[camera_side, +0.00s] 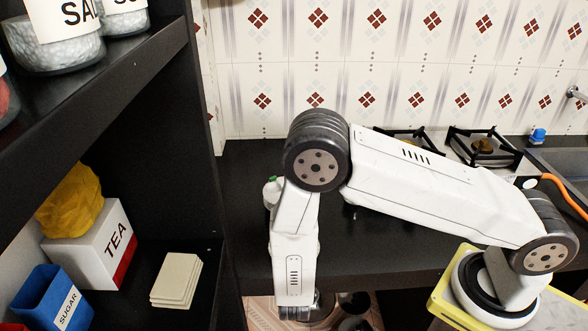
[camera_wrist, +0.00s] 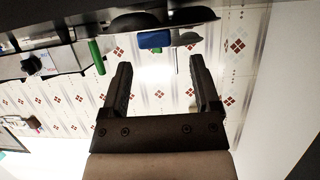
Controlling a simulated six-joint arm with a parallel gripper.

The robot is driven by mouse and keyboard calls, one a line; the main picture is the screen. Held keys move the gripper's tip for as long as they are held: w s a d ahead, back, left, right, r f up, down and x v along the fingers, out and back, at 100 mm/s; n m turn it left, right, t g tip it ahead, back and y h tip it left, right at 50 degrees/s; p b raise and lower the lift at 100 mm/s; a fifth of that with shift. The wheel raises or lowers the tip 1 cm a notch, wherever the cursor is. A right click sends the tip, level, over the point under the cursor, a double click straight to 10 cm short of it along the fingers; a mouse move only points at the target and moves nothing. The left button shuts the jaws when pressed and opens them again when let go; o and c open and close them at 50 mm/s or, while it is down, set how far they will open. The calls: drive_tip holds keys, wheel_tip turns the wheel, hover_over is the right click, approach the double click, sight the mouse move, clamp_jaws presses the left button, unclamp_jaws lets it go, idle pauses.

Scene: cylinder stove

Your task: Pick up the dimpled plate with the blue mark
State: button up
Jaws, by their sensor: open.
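No dimpled plate with a blue mark can be made out in either view. In the wrist view my gripper (camera_wrist: 158,66) is open, with its two dark fingers wide apart and nothing between them. Tiled wall shows beyond the fingers. In the side view my arm bends down in front of the black counter, and its end is at the lower middle, with the fingers not clear there. A stack of cream square pieces (camera_side: 175,280) lies on the lower shelf at left, with no blue mark visible on it.
A TEA box (camera_side: 90,245), a blue SUGAR container (camera_side: 48,295) and jars (camera_side: 60,35) stand on black shelves at left. A stove (camera_side: 485,148) is behind my arm. A blue item (camera_wrist: 155,40) and a green item (camera_wrist: 97,57) show near the wrist view's top.

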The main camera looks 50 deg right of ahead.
drive_tip(key=shift+w+d+f, duration=0.1)
drive_tip(key=shift+w+d, duration=0.05)
drive_tip(key=shift+x, duration=2.55)
clamp_jaws()
